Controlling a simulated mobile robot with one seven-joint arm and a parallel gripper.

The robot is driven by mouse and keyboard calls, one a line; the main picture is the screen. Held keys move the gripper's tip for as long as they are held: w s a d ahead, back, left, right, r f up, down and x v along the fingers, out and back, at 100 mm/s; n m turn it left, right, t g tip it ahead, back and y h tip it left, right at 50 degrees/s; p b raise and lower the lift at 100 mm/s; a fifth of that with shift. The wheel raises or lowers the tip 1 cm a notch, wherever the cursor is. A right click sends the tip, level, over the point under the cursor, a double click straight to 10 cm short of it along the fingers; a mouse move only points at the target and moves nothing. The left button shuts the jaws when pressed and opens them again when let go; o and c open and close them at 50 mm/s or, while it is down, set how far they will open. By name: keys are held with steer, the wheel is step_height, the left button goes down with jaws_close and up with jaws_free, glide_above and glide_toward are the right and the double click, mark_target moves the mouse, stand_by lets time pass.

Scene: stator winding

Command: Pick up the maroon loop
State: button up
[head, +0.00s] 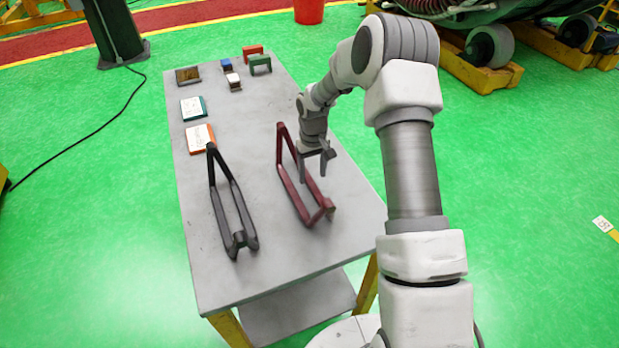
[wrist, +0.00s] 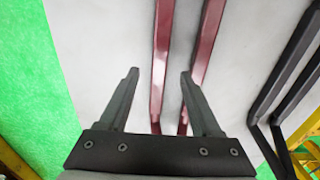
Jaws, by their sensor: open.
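The maroon loop (head: 293,192) is a long narrow frame lying on the right half of the grey table, with raised bent ends. My gripper (head: 316,170) is over the loop's long sides in the head view. In the wrist view my gripper (wrist: 160,75) is open and empty. The loop's two maroon bars (wrist: 162,50) run away from me there, the left bar between the fingers and the right bar close to the right finger. I cannot tell the height of the fingertips above the bars. My gripper hides part of the loop in the head view.
A black loop (head: 233,205) lies to the left on the table (head: 285,262) and also shows in the wrist view (wrist: 291,75). Orange (head: 199,138) and teal (head: 193,108) boxes lie behind it. Small blocks, including a green one (head: 260,63), stand at the far end.

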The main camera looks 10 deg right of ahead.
mark_target(312, 185)
step_height(312, 185, down, 4)
steer(key=shift+f, duration=0.1)
jaws_close()
stand_by(0.4)
steer(key=shift+w, duration=0.1)
stand_by(1.0)
